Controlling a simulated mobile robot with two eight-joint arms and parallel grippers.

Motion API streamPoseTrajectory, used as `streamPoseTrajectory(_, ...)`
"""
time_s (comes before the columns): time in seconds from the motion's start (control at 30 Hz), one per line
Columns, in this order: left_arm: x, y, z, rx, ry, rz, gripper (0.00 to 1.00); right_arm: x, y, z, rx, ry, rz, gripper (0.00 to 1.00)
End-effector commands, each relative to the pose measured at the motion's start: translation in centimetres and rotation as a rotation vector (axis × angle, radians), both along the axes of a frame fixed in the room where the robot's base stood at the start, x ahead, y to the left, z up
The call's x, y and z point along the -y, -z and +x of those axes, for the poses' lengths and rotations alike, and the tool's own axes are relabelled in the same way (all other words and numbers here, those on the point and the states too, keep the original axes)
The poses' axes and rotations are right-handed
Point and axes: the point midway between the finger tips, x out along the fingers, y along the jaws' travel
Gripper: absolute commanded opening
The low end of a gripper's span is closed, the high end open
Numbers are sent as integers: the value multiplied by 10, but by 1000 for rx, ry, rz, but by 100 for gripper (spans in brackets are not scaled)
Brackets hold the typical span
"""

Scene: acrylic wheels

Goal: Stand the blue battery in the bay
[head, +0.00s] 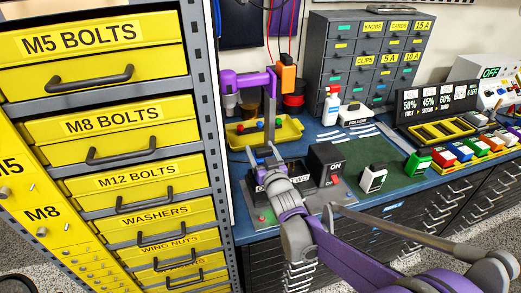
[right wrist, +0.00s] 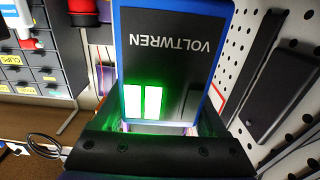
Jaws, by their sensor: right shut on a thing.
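My right gripper (head: 268,157) reaches over the left part of the bench, beside the drawer rack. It is shut on the blue battery (right wrist: 175,50), which fills the middle of the right wrist view. The battery has a blue rim, a dark face with upside-down VOLTWREN lettering and two lit green bars. The gripper hides it in the head view. A dark box marked ONE and TWO (head: 293,172) sits below the gripper, partly covered by my arm. A charger with percentage displays and yellow-edged slots (head: 443,130) stands at right. I cannot tell which is the bay. My left gripper is not in view.
A yellow tray (head: 290,133) lies behind the gripper. A black ON switch box (head: 325,160) stands close right of it. A purple and orange fixture (head: 246,82) rises behind. The green mat (head: 395,182) has some bare room; coloured blocks (head: 462,152) line its right.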

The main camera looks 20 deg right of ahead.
Motion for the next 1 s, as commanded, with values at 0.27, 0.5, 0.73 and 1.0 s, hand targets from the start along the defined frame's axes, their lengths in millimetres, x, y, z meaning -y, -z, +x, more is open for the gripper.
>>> streamPoseTrajectory(0.27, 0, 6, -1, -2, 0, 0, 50, 0, 7, 0, 1, 0, 0, 0)
streamPoseTrajectory(0.5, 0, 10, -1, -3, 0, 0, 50, 0, 13, 0, 1, 0, 0, 0)
streamPoseTrajectory(0.73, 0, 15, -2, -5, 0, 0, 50, 0, 19, 0, 1, 0, 0, 0)
streamPoseTrajectory(1.0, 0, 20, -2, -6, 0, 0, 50, 0, 25, 0, 1, 0, 0, 0)
